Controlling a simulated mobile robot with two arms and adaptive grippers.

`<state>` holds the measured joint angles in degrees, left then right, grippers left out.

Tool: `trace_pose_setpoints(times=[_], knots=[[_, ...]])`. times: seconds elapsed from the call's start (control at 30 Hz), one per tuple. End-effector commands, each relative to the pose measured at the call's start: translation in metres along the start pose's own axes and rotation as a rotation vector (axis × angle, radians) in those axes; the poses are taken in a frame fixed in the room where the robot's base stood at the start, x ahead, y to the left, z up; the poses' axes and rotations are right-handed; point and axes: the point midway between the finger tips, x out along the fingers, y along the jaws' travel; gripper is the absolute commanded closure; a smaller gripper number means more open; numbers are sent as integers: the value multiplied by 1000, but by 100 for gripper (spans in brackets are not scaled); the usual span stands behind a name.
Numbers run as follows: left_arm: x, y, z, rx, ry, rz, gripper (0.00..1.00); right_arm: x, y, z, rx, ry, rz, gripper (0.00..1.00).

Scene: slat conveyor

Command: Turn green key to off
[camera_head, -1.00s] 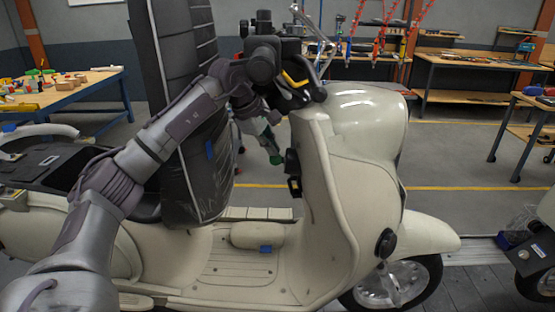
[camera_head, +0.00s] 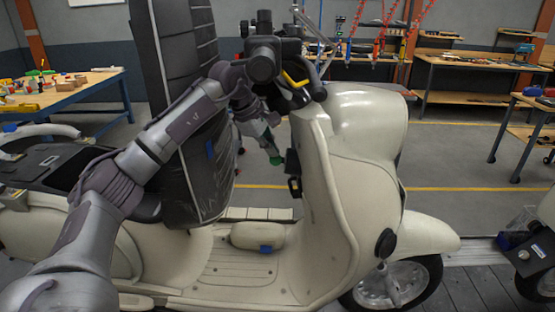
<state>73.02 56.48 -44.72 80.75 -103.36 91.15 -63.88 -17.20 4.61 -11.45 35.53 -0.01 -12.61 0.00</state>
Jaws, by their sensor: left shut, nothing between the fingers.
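A cream scooter (camera_head: 345,215) stands side-on. A small dark green piece (camera_head: 291,161), which looks like the green key, sits on the inner side of its front shield. Its setting is too small to read. My left arm reaches in over the seat, and my left gripper (camera_head: 275,157) hangs downward just left of the dark green piece. A small gap seems to lie between the tip and the dark green piece; contact cannot be told. My right gripper is not in view.
The handlebar (camera_head: 322,82) and mirror stalk are above the gripper. A black fixture (camera_head: 295,187) juts from the shield below the dark green piece. Workbenches (camera_head: 480,68) are far behind, with open floor between.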

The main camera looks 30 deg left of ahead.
Motion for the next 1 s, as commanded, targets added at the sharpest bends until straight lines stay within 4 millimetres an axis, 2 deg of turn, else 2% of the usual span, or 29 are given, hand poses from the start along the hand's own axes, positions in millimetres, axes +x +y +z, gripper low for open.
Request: trace_pose_setpoints(times=[0.73, 1.0], knots=[[7, -2, -2, 1, 2, -8, 100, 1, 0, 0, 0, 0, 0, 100], [-7, -1, -1, 1, 2, -5, 100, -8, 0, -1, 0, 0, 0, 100]])
